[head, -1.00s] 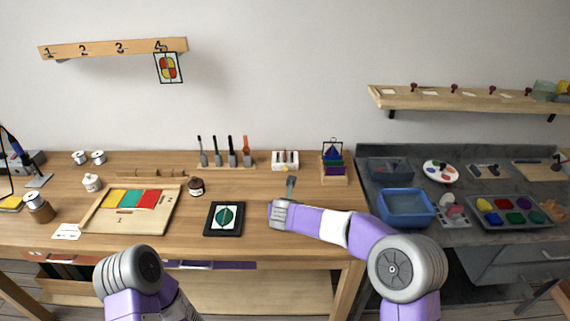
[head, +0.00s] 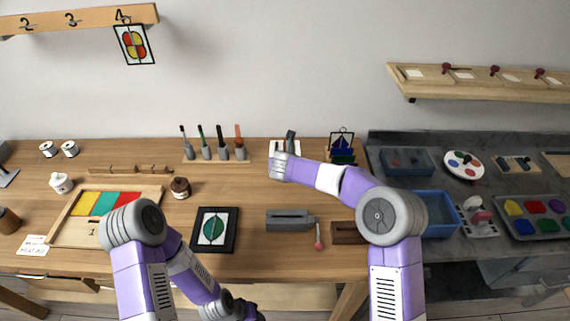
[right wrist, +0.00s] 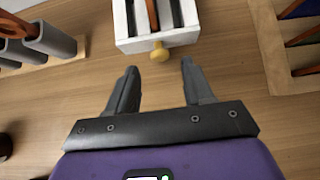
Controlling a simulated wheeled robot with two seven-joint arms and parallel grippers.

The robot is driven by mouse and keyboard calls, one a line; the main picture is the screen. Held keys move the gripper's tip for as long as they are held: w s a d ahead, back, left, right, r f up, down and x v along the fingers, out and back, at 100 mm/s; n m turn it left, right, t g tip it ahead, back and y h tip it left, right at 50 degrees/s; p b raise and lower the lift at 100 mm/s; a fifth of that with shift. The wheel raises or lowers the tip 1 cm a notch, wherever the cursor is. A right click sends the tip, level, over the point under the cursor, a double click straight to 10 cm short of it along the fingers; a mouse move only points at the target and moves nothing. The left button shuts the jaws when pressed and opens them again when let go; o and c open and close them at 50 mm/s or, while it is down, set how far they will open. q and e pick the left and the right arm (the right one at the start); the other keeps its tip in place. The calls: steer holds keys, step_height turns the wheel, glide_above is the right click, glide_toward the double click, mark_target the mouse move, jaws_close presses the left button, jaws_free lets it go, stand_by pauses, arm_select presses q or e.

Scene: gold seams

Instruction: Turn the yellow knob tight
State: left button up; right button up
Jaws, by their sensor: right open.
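The yellow knob (right wrist: 159,52) sticks out of the front face of a white block-like clamp (right wrist: 127,30) in the right wrist view. A brown-orange strip stands in the clamp's slot. My right gripper (right wrist: 159,68) is open and empty, its fingertips just short of the knob and to either side of it, not touching it. In the head view my right gripper (head: 291,139) is over the back of the table and hides part of the white clamp (head: 278,146); the knob is hidden there. My left arm is folded low at the left, with its fingers not visible.
A rack of upright tools (head: 222,158) stands left of the clamp, and a wooden rack (head: 342,148) with coloured panes stands right. A grey slotted box (head: 290,221) and a framed leaf picture (head: 214,229) lie nearer the front. Bare wood surrounds the clamp's front.

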steer(key=shift+x, duration=1.6)
steer(key=shift+c, duration=0.3)
jaws_close()
steer(key=shift+d+r, duration=0.1)
